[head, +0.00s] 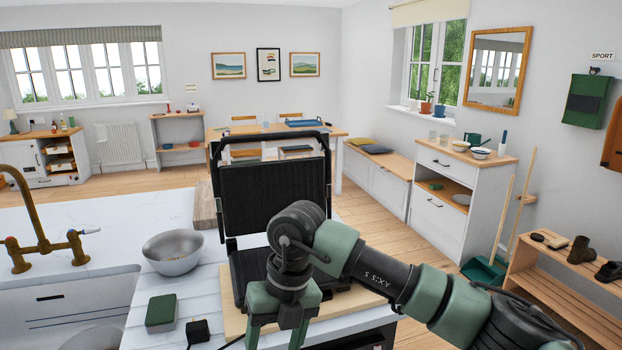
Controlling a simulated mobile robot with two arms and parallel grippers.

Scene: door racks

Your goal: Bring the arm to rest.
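My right arm comes in from the lower right and bends over the counter. My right gripper (275,338) points downward at the bottom centre, with its two green fingers apart and nothing seen between them. It is in front of a black ribbed grill (272,190) whose lid stands upright with its frame handle on top. The arm hides much of the grill's lower part. The grill stands on a light wooden board (235,326). I cannot tell whether the fingertips touch the board. My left gripper is not in view.
A metal bowl (173,262), a green box (161,315) and a small black block (198,333) are left of the gripper on the white counter (110,235). A brass tap (38,215) stands further left. A wooden shoe rack (560,275) is at right.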

